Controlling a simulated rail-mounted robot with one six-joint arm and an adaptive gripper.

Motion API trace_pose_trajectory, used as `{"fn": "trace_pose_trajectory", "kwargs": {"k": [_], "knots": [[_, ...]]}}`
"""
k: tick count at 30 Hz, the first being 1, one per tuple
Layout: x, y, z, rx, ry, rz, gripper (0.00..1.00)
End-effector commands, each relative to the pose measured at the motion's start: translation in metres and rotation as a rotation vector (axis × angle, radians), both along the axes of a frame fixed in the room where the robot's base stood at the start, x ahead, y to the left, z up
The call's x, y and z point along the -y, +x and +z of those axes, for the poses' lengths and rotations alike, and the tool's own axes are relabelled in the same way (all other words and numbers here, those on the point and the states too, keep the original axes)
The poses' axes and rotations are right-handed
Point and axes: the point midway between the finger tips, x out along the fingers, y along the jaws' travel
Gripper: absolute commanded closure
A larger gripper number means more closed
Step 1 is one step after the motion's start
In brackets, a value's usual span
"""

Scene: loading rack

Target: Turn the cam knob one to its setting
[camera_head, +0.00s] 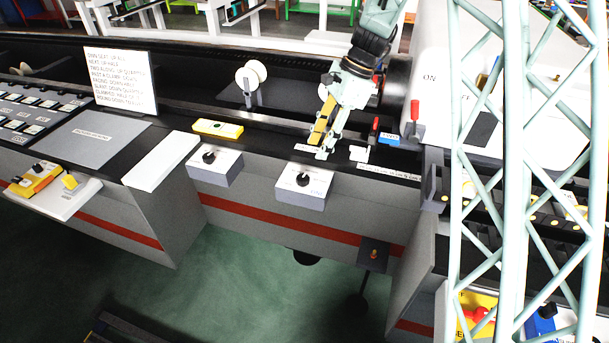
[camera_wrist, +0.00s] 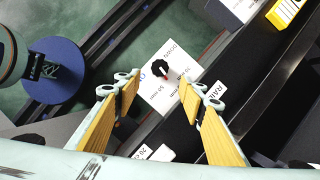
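Two white-topped boxes with black knobs sit on the front edge of the bench in the head view; I cannot read which is cam knob one. The right knob (camera_head: 302,179) is nearer my gripper (camera_head: 321,148), which points down above and behind it. The left knob (camera_head: 208,157) is farther away. In the wrist view, my gripper (camera_wrist: 157,88) is open, its yellow-padded fingers apart and empty. A black knob with a white pointer line (camera_wrist: 160,69) shows between and beyond the fingertips, not touched. The lettering around it is too small to read surely.
A yellow level-like block (camera_head: 218,129) lies behind the left box. A white instruction sign (camera_head: 120,82) stands at the left. Red-handled levers (camera_head: 374,131) stand right of my gripper. A pale lattice column (camera_head: 480,150) crosses the right side.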

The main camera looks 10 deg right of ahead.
Motion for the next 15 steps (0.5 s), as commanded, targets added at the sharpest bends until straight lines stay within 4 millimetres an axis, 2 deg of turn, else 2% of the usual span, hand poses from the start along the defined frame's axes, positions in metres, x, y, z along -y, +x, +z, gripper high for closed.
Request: {"fn": "trace_pose_trajectory", "kwargs": {"k": [15], "knots": [[-0.024, -0.004, -0.061, -0.002, 0.0, 0.001, 0.63]]}}
